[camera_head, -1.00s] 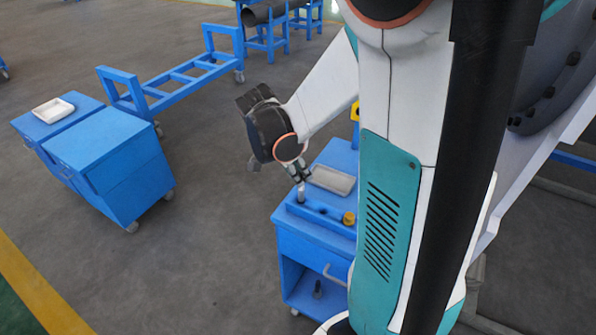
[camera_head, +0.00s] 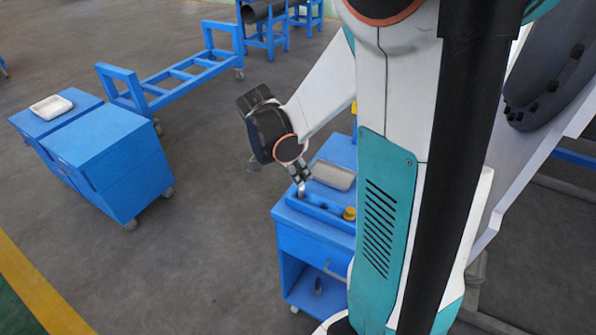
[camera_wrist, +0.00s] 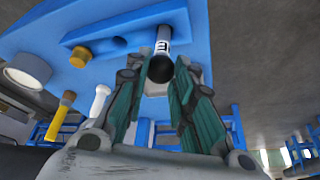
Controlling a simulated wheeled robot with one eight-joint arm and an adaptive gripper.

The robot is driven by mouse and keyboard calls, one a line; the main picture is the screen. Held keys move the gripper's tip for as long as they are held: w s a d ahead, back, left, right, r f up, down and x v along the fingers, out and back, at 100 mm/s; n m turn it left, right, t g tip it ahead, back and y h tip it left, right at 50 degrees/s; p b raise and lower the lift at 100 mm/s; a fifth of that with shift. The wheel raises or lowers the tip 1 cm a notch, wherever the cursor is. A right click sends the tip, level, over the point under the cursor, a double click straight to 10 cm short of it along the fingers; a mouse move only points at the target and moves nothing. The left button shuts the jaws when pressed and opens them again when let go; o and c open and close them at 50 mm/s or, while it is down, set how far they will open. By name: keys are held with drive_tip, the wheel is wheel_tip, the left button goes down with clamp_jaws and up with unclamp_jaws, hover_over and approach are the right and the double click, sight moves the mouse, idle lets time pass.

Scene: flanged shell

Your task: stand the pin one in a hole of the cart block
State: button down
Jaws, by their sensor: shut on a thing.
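My gripper (camera_head: 299,175) is shut on the pin (camera_head: 301,190), which hangs below the fingers over the left end of the blue cart block (camera_head: 325,211). In the wrist view my gripper (camera_wrist: 158,92) has green-padded fingers on either side of the pin (camera_wrist: 163,42). The pin has a light shaft with a dark label and a round black end towards me. Its far end meets the block (camera_wrist: 99,34) near one end; I cannot tell whether it is inside a hole. A dark hole shows mid-block.
A yellow knob-like part (camera_head: 349,213) stands at the block's other end. A pale tray (camera_head: 333,175) lies behind the block on the cart.

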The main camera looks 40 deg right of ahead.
drive_tip(key=shift+f, duration=0.3)
drive_tip(key=c, duration=1.3)
unclamp_jaws()
drive_tip(key=shift+r, duration=0.1)
drive_tip(key=v, duration=1.2)
drive_tip(key=shift+s, duration=0.1)
drive_tip(key=s+a+n+t+y, duration=0.2)
drive_tip(key=s+a+n+t, duration=0.2)
drive_tip(key=a+n, duration=0.4)
drive_tip(key=s+a+r+n+t+y, duration=0.1)
drive_tip(key=s+a+n+t+y, duration=0.1)
drive_tip(key=a+n, duration=0.6)
drive_tip(key=s+n+t, duration=0.1)
drive_tip(key=s+n, duration=0.1)
drive_tip(key=n, duration=0.2)
drive_tip(key=shift+s+t, duration=0.15)
drive_tip(key=shift+t, duration=0.25)
